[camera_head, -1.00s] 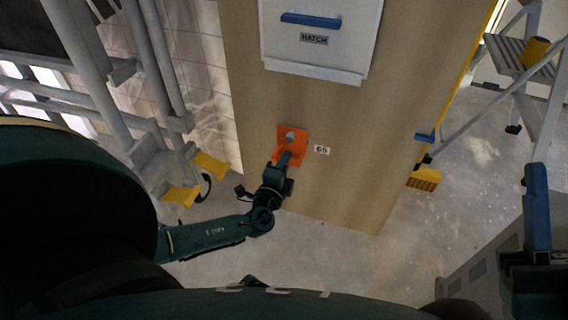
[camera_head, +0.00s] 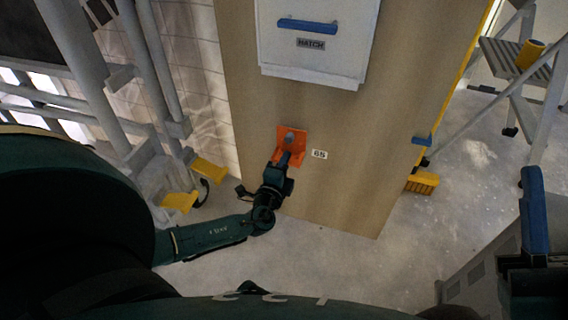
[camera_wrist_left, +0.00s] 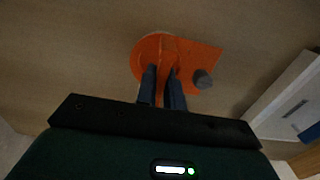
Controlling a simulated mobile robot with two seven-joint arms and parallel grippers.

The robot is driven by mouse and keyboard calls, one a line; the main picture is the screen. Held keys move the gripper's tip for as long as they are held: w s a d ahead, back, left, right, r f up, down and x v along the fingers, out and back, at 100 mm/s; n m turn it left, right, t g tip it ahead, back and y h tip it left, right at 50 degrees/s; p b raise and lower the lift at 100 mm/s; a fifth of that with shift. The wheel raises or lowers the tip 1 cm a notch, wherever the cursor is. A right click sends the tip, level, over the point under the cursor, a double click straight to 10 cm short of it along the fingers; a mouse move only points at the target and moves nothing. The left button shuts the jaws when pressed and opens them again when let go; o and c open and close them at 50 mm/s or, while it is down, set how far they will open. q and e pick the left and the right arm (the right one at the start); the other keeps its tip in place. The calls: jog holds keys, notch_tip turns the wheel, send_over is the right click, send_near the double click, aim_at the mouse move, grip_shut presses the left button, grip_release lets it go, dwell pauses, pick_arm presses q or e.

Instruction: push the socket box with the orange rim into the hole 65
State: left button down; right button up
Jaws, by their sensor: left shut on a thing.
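The orange-rimmed socket box (camera_wrist_left: 144,58) shows in the left wrist view as a round orange rim with a squarish orange part beside it. A grey knob (camera_wrist_left: 203,79) sits at the right of that part. In the head view the orange piece (camera_head: 299,143) is at the wooden panel, just left of the label 65 (camera_head: 319,154). My left gripper (camera_head: 283,161) is shut on the box from below; its two blue fingers (camera_wrist_left: 162,82) grip an orange part. The hole is hidden behind the box, and I cannot tell how deep the box sits.
The wooden panel (camera_head: 345,190) carries a white hatch (camera_head: 312,62) with a blue handle above the box. Grey pipes and yellow-ended supports (camera_head: 209,168) stand at the left. A stepladder (camera_head: 515,75) and a yellow block (camera_head: 422,182) are at the right.

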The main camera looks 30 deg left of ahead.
pick_arm(q)
jog(key=shift+w+a, duration=0.1)
jog(key=shift+w, duration=0.25)
jog(key=shift+w, duration=0.5)
jog(key=shift+f, duration=0.1)
dwell(0.9)
jog(key=c, duration=1.4)
grip_release()
jog(key=shift+a, duration=0.1)
jog(key=shift+c, duration=0.2)
jog(key=shift+s, duration=0.1)
